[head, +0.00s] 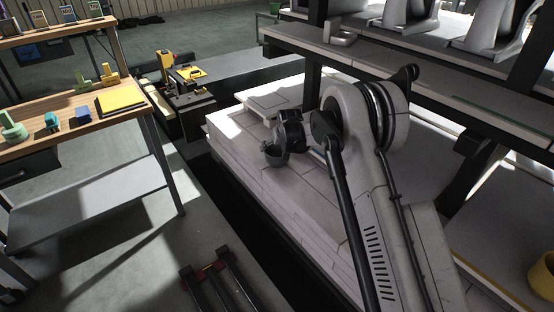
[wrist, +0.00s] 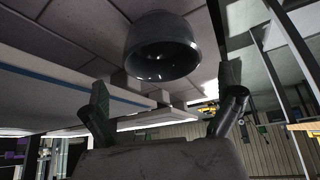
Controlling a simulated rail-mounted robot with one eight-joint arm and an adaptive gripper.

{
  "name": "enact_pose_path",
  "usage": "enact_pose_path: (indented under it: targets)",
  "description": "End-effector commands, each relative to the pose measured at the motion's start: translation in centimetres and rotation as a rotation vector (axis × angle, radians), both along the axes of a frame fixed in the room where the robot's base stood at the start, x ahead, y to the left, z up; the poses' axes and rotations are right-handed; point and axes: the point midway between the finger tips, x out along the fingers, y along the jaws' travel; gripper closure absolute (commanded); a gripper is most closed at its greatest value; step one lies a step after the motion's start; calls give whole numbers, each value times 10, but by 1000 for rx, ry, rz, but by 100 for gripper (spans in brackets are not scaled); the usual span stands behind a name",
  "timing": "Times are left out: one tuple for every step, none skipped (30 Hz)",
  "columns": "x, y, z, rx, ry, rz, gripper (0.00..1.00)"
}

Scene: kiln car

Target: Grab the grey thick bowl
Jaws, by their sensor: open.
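The grey thick bowl (head: 276,154) is dark grey and sits on the pale block deck of the kiln car, right by my gripper (head: 290,133) in the head view. In the wrist view the bowl (wrist: 162,45) is at the top centre, with its round opening facing the camera's lower side. My gripper (wrist: 166,82) is open, one finger low on each side of the bowl in that picture. The fingers show gaps to the bowl's sides there. In the head view my wrist hides part of the contact area, so I cannot tell whether anything touches.
The kiln car's pale deck (head: 305,205) spreads around the bowl. A shelf (head: 430,75) with large grey pieces stands above on the right, its dark post (head: 312,62) close behind my arm. A wooden workbench (head: 60,112) stands left. A yellow pot (head: 542,275) is at lower right.

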Motion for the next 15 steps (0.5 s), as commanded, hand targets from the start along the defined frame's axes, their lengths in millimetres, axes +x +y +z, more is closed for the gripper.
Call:
enact_pose_path:
  targets:
    - [1, 0, -2, 0, 0, 0, 0]
    - [2, 1, -3, 0, 0, 0, 0]
    - [2, 1, -4, 0, 0, 0, 0]
    - [3, 1, -6, 0, 0, 0, 0]
    - [4, 2, -8, 0, 0, 0, 0]
    - [6, 3, -11, 0, 0, 0, 0]
    - [7, 4, -14, 0, 0, 0, 0]
    - [9, 5, -17, 0, 0, 0, 0]
    - [12, 7, -22, -1, 0, 1, 0]
    - [14, 8, -26, -1, 0, 1, 0]
    - [16, 9, -29, -1, 0, 1, 0]
    - [19, 10, -33, 0, 0, 0, 0]
    - [21, 10, -36, 0, 0, 0, 0]
    - [22, 11, -38, 0, 0, 0, 0]
    - [24, 11, -41, 0, -1, 0, 0]
